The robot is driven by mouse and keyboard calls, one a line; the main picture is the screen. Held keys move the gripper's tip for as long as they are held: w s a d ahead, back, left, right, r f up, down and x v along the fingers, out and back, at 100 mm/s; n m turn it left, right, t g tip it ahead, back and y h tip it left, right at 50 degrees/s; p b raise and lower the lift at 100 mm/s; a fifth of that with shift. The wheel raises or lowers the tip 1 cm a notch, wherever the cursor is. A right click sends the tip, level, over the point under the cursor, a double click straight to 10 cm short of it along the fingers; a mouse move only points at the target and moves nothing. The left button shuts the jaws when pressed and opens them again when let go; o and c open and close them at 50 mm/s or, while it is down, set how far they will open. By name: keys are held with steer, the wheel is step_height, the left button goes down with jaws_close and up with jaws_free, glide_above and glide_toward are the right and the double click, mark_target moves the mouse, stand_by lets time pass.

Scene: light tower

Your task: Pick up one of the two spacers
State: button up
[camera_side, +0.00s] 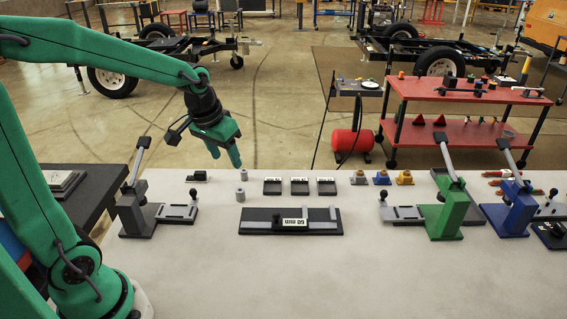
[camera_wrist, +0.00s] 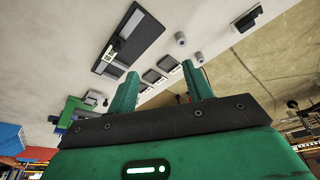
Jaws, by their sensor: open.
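Two small grey cylindrical spacers stand upright on the table, apart from each other. The rear spacer (camera_side: 244,174) is near the table's back edge, and the front spacer (camera_side: 240,195) is just in front of it. In the wrist view the front spacer (camera_wrist: 180,40) and the rear spacer (camera_wrist: 199,57) lie beyond my fingertips, near the right finger. My gripper (camera_side: 225,156) is green, open and empty, with its fingers pointing down above the back part of the table. It also shows in the wrist view (camera_wrist: 159,72), with nothing between the fingers.
A dark fixture plate (camera_side: 257,227) with a labelled block lies in front of the spacers. Several small dark trays (camera_side: 299,187) are to their right and a small black part (camera_side: 197,177) to their left. Grey (camera_side: 133,212) and green (camera_side: 446,215) lever clamps stand farther out. The front table is clear.

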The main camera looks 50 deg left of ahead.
steer(key=n+g, duration=0.1)
steer(key=g, duration=0.1)
glide_above(240, 190)
steer(key=f, duration=1.1)
steer(key=shift+s, duration=0.4)
steer(key=shift+f, duration=0.1)
steer(key=shift+w+f, duration=0.15)
steer(key=shift+f, duration=1.05)
steer(key=shift+w+f, duration=0.15)
steer(key=shift+f, duration=1.15)
steer(key=shift+w+f, duration=0.1)
steer(key=shift+f, duration=1.15)
steer(key=c, duration=1.1)
steer(key=shift+r, duration=0.1)
